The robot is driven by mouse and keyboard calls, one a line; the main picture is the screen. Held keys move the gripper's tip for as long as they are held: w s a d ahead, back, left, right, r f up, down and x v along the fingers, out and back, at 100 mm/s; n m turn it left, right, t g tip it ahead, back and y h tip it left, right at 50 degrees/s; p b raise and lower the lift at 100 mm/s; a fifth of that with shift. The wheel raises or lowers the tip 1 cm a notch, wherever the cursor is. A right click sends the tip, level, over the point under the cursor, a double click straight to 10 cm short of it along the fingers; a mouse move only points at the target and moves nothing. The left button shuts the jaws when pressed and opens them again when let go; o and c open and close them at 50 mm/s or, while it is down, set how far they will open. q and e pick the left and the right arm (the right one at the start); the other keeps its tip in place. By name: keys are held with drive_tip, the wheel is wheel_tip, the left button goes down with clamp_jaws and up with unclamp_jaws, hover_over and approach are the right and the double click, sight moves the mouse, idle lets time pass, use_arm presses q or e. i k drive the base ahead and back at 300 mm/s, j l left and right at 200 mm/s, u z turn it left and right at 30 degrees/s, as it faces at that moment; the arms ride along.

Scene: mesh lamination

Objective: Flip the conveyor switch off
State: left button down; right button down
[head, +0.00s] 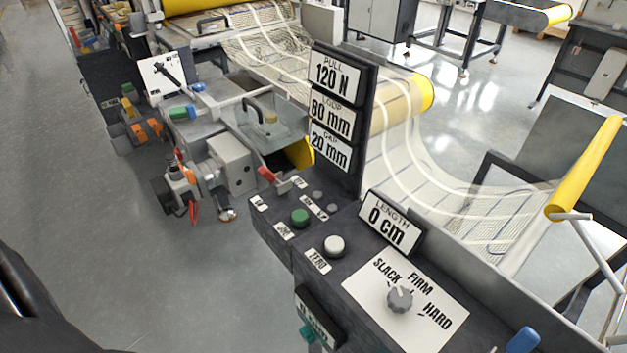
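The control console (278,237) stands in the middle of the head view. A lever with a red end (268,174) sticks out from its far left edge, beside small labels too small to read. Near it are a green button (299,217) and a white button (334,245) with a label reading ZERO. I cannot tell which control is the conveyor switch, or its on or off position. Neither of my grippers is in view.
A grey knob (400,298) sits on a SLACK, FIRM, HARD plate. A tall sign post (350,170) rises behind the buttons. Mesh (440,190) hangs slack at the right. The floor (100,240) at the left is clear.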

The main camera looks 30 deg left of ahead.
sight(263, 170)
drive_tip(key=k+j, duration=0.1)
drive_tip(key=j, duration=0.3)
drive_tip(key=k+j+u, duration=0.15)
drive_tip(key=j, duration=0.6)
drive_tip(key=k+j+u, duration=0.1)
drive_tip(key=j, duration=0.3)
drive_tip(key=k, duration=0.05)
